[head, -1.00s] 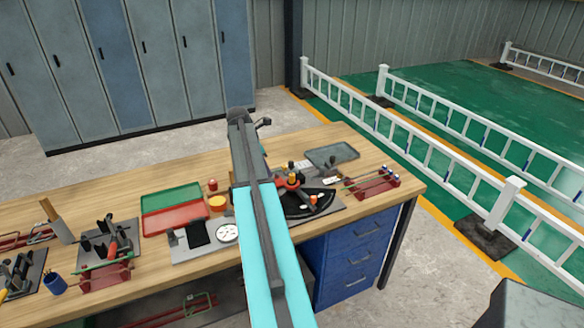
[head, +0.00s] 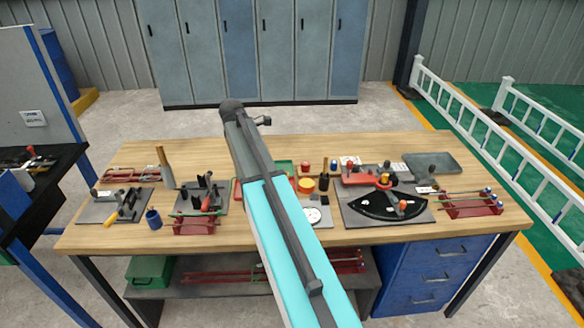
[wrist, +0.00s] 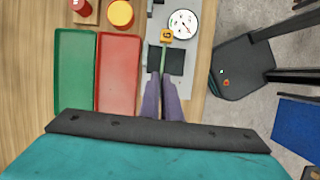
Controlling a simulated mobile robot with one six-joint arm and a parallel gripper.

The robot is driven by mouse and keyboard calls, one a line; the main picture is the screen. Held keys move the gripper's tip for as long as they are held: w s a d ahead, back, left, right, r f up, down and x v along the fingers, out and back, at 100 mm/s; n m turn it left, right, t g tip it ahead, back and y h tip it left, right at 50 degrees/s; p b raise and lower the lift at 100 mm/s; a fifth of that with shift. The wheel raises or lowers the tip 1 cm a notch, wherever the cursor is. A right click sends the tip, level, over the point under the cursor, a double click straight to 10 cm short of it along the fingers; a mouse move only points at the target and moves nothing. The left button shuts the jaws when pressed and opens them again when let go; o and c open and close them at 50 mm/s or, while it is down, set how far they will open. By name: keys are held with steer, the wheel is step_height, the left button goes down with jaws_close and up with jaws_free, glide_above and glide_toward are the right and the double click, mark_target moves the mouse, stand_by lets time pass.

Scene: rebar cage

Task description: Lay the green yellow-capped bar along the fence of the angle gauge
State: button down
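In the wrist view my gripper (wrist: 162,76) points away from the camera, its two purple-grey fingers close together. The green bar (wrist: 163,58) shows between the fingertips and runs forward to its yellow cap (wrist: 166,35); the fingers look shut on it. It hangs over the plate with the dial; its height above it is hard to tell. In the head view my arm hides gripper and bar. The angle gauge (head: 374,208), a black fan-shaped plate with an orange-red knob, lies on a grey base to the right of my arm. I cannot clearly make out its fence.
The white dial (wrist: 183,23) is beside the bar's cap. A green tray (wrist: 73,72) and a red tray (wrist: 118,75) lie to the left. In the head view, a red rack (head: 472,205) of bars stands right of the gauge, and a grey tray (head: 431,163) behind.

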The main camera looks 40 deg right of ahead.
steer(key=a+f+b, duration=0.2)
steer(key=a+b, duration=0.1)
steer(key=a, duration=0.5)
steer(key=s+a+f+b, duration=0.1)
steer(key=a+f+b, duration=0.2)
steer(key=a, duration=0.6)
steer(key=a+f+b, duration=0.2)
steer(key=a+b, duration=0.1)
steer(key=a, duration=0.5)
steer(key=shift+s+a+f, duration=0.15)
steer(key=shift+a+f, duration=0.1)
